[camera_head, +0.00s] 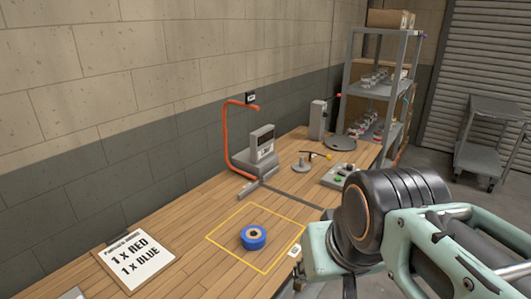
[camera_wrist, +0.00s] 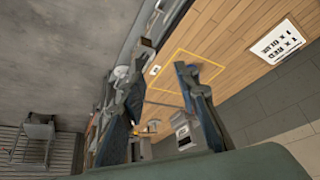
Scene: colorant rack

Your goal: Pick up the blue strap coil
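The blue strap coil (camera_head: 253,238) lies on the wooden table inside a yellow outlined square (camera_head: 222,248). It is a short blue ring with a tan centre.
A sign reading 1 x red, 1 x blue (camera_head: 136,260) lies left of the square. The table around the coil is clear.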

